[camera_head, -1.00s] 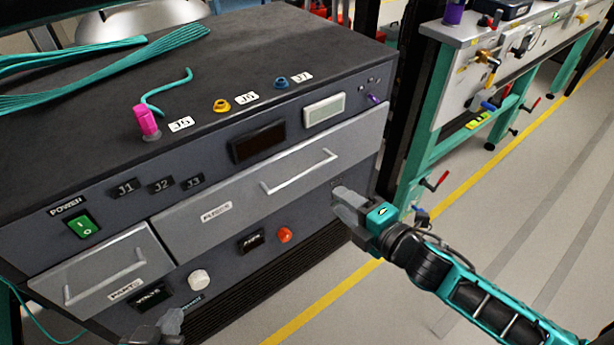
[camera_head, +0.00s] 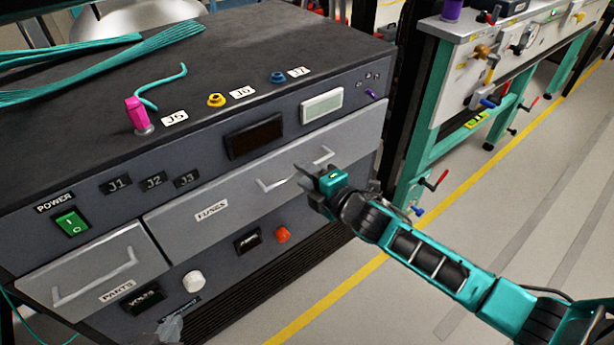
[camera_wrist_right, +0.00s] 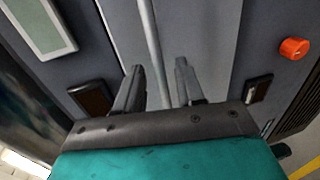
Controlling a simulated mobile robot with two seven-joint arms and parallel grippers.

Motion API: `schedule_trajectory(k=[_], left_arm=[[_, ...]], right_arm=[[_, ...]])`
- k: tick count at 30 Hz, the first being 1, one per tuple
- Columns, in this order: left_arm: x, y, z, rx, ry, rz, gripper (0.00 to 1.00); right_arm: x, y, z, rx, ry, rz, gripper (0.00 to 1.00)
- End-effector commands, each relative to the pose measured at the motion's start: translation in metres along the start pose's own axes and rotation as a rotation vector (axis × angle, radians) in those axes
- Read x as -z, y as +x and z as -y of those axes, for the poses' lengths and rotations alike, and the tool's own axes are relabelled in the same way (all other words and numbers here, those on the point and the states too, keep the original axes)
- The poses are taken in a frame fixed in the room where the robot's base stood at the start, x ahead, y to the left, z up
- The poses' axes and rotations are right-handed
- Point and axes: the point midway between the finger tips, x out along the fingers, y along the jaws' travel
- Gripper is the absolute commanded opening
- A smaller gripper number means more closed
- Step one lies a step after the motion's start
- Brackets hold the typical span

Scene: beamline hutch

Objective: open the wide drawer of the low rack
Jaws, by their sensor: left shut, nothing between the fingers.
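The low rack (camera_head: 70,185) stands at the left with a dark top. Its wide drawer (camera_head: 215,195), labelled FUSES, has a grey front that sits flush with the rack face. The drawer's pale bar handle (camera_head: 280,184) is partly hidden by my right gripper (camera_head: 313,171). That gripper is open at the handle. In the right wrist view the handle bar (camera_wrist_right: 150,45) runs between the two spread fingers of the right gripper (camera_wrist_right: 158,82).
A smaller PARTS drawer (camera_head: 90,270) is shut at the lower left. A white knob (camera_head: 193,281) and a red knob (camera_head: 283,235) stick out below the wide drawer. Teal cables (camera_head: 110,65) lie on top. Clear floor (camera_head: 400,290) extends to the right.

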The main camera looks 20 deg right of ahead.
Motion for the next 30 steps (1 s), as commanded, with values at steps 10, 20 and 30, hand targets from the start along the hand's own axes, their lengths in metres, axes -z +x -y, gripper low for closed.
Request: schedule_trajectory(k=[10,20,30], left_arm=[[0.0017,0.0005,0.0025,0.001,0.010,-0.003,0.00],[0.0011,0.0003,0.0031,0.001,0.013,-0.002,0.00],[-0.0002,-0.0003,0.0025,0.001,0.012,0.001,0.00]], right_arm=[[0.0002,-0.0003,0.0001,0.000,0.000,0.000,0.22],[0.0002,-0.0005,0.0002,0.000,0.000,0.000,0.00],[0.0002,-0.0005,0.0004,0.001,0.000,0.000,0.00]])
